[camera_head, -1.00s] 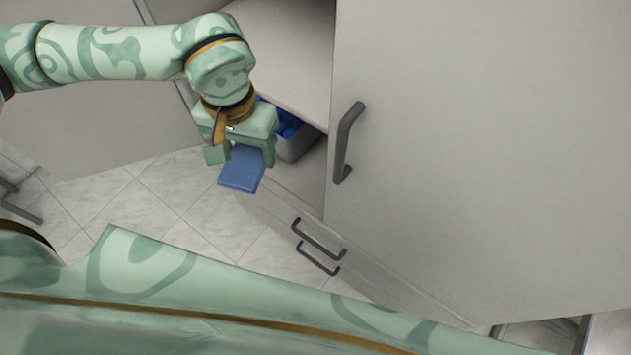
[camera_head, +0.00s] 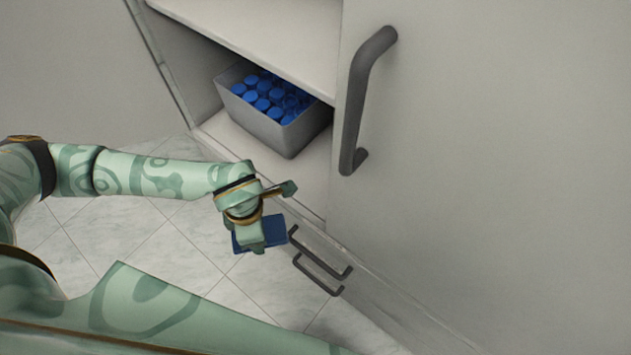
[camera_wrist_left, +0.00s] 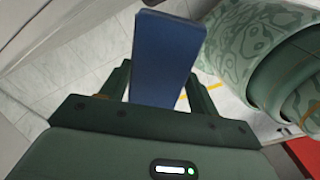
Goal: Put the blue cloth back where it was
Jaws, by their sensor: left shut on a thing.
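The blue cloth (camera_head: 270,234) is a flat, folded-looking blue rectangle. My left gripper (camera_head: 262,243) is shut on it, in front of the cabinet and above the tiled floor in the head view. In the left wrist view the cloth (camera_wrist_left: 166,58) stands out between the two fingers of my left gripper (camera_wrist_left: 160,85). The gripper hides part of the cloth in the head view. My right gripper is not in view.
An open cabinet shelf (camera_head: 215,125) holds a grey bin (camera_head: 290,135) of several blue caps (camera_head: 262,95). A cabinet door with a large dark handle (camera_head: 362,90) is at right. Drawer handles (camera_head: 318,268) are close right of the gripper. Tiled floor (camera_head: 190,240) is clear.

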